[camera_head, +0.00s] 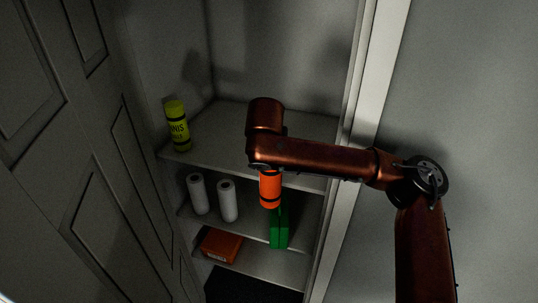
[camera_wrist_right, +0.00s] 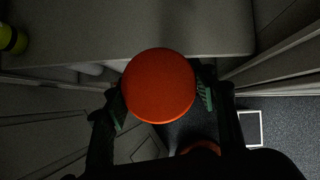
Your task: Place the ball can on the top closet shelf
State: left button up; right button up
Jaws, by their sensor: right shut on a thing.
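An orange can with dark bands (camera_head: 270,188) hangs upright below my right wrist in the head view, in front of the closet. Its round orange top (camera_wrist_right: 159,86) fills the middle of the right wrist view. My right gripper (camera_wrist_right: 162,98) is shut on it, with a finger on either side; in the head view my arm hides most of the gripper. My left gripper is not in view.
A yellow-green tennis can (camera_head: 177,126) stands at the shelf's left end. Lower shelves hold two white rolls (camera_head: 228,202), a green box (camera_head: 280,228) and an orange-brown box (camera_head: 221,245). An open panelled door (camera_head: 60,150) is left; a white frame (camera_head: 345,190) is right. The shelf's middle looks clear.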

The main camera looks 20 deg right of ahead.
notch_tip(320, 180, up, 14)
jog(key=w+d+r+n+y+p, duration=0.1)
jog(key=w+n+y+p, duration=0.25)
jog(key=n+p, duration=0.2)
jog(key=w+d+f+n+p, duration=0.1)
jog(key=w+d+f+p, duration=0.2)
jog(key=w+f+p, duration=0.4)
jog(key=w+f, duration=0.6)
jog(key=shift+p, duration=0.35)
jog(key=o, duration=1.7)
jog(key=shift+o, duration=0.2)
jog(key=shift+d, duration=0.1)
